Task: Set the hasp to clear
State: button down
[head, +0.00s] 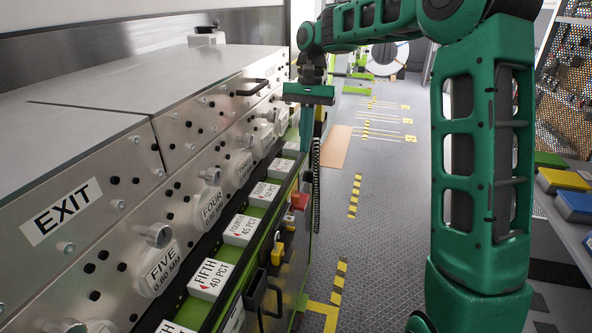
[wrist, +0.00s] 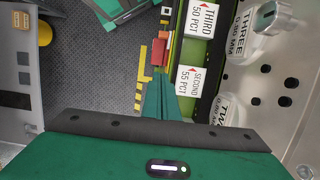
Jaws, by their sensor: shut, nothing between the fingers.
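I cannot pick out a hasp for certain in either view. A small red part (head: 299,200) sits on the outer side of the machine's lower rail; it also shows in the wrist view (wrist: 159,55), just beyond my fingers. I cannot tell if it belongs to the hasp. Yellow parts (head: 277,252) are mounted nearer along the same side. My gripper (head: 305,146) hangs fingers-down over the far part of the machine's aisle side. In the wrist view its green fingers (wrist: 162,84) are together and empty, beside the white SECOND 55 PCT block (wrist: 192,82).
The silver machine (head: 90,95) fills the left, with round knobs, an EXIT label and a black handle (head: 252,87). White percentage blocks line its green rail (head: 257,213). The grey aisle floor (head: 385,185) with yellow-black markings is open. A shelf with coloured boxes (head: 562,178) stands right.

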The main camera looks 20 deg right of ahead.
aim_at(294, 192)
jog(key=s+a+f, duration=0.1)
jog(key=f, duration=0.2)
jog(key=s+a+f, duration=0.1)
jog(key=f, duration=0.2)
jog(key=s+f, duration=0.2)
jog(key=f, duration=0.1)
jog(key=shift+a+f, duration=0.1)
jog(key=shift+a, duration=0.3)
jog(key=shift+s+a, duration=0.4)
jog(key=shift+s, duration=0.15)
jog(key=shift+s+a+f, duration=0.1)
jog(key=shift+s+a, duration=0.55)
jog(key=shift+s, duration=0.2)
jog(key=shift+s+a, duration=0.6)
jog(key=shift+s, duration=0.25)
